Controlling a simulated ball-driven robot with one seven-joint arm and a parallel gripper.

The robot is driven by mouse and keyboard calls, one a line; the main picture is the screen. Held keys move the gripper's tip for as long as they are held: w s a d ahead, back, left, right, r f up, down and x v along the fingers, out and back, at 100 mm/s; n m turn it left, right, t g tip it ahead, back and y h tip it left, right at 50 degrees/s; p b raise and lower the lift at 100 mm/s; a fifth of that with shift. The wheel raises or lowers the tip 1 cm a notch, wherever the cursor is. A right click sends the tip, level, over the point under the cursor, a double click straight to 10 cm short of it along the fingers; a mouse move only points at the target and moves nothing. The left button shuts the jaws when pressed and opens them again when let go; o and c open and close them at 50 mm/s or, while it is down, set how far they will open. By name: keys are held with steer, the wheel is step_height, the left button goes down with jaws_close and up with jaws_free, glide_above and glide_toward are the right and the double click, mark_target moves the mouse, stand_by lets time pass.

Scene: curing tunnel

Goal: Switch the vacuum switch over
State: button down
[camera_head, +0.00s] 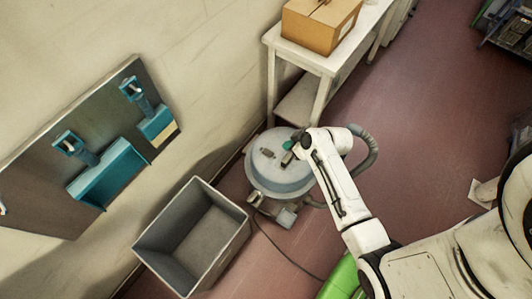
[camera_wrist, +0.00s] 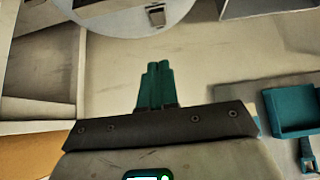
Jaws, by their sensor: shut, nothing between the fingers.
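The vacuum (camera_head: 275,180) is a round, pale grey canister on the floor, between the bin and the white table. A small dark fitting (camera_head: 267,153) sits on its lid; I cannot tell whether it is the switch. My gripper (camera_head: 289,146) is over the lid in the head view, with teal fingers; I cannot tell whether it touches. In the wrist view the fingers (camera_wrist: 155,72) are shut together with nothing between them. Part of the vacuum's round top (camera_wrist: 118,20) shows at the upper edge there, with a metal latch (camera_wrist: 156,15) on its side. The switch's position cannot be made out.
A grey open bin (camera_head: 190,238) stands left of the vacuum. A white table (camera_head: 325,62) with a cardboard box (camera_head: 318,25) stands behind it. A board (camera_head: 60,195) with teal tools (camera_head: 108,172) hangs on the wall. A hose (camera_head: 368,155) curves at the vacuum's right. Open floor lies right.

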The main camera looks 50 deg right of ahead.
steer(key=shift+w+a, duration=0.1)
glide_above(272, 155)
steer(key=f, duration=0.8)
steer(key=shift+s, duration=0.25)
steer(key=f, duration=0.3)
steer(key=shift+s+b, duration=0.25)
steer(key=shift+b, duration=0.05)
steer(key=shift+f, duration=0.4)
steer(key=shift+s, duration=0.1)
steer(key=shift+f, duration=0.1)
steer(key=shift+s+f+b, duration=0.1)
steer(key=shift+f+b, duration=0.4)
steer(key=shift+b, duration=0.35)
steer(key=shift+r, duration=0.25)
steer(key=shift+r+p, duration=0.1)
steer(key=shift+p, duration=0.25)
